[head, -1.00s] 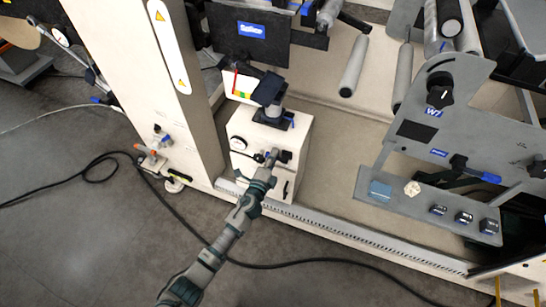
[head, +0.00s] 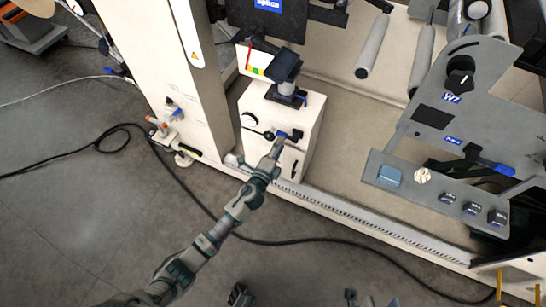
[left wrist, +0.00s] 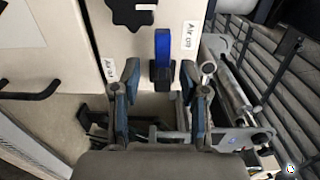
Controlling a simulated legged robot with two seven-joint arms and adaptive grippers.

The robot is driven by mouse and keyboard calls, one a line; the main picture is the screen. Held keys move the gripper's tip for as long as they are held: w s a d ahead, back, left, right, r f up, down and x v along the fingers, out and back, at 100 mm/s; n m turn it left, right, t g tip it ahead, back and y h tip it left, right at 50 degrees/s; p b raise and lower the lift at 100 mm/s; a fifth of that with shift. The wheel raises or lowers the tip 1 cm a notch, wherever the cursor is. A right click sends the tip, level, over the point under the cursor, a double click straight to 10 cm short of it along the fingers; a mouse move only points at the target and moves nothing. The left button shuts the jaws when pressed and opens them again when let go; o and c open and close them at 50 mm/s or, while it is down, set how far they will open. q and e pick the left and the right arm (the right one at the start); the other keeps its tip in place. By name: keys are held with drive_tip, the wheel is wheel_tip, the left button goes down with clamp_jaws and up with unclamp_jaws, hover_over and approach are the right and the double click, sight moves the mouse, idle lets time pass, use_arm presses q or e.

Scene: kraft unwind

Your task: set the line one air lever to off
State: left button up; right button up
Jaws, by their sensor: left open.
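The air lever has a blue handle (left wrist: 162,48) on a dark base on a white cabinet face. In the left wrist view it stands between the "Air on" label (left wrist: 190,36) on the right and another "Air" label (left wrist: 108,68), partly hidden by a finger. My left gripper (left wrist: 158,88) is open, its fingers on either side of the lever's line. No contact with the handle is visible. In the head view my left gripper (head: 280,142) is at the front of the white cabinet (head: 308,115), where the lever is small and partly covered.
A round gauge (head: 249,120) is on the cabinet front, and a dark knob (left wrist: 132,12) is above the lever. A grey control panel (head: 440,185) stands to the right. A black cable (head: 190,190) lies on the open floor.

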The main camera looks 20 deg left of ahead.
use_arm(q)
drive_tip(key=s, duration=0.7)
drive_tip(key=shift+s+f, duration=0.1)
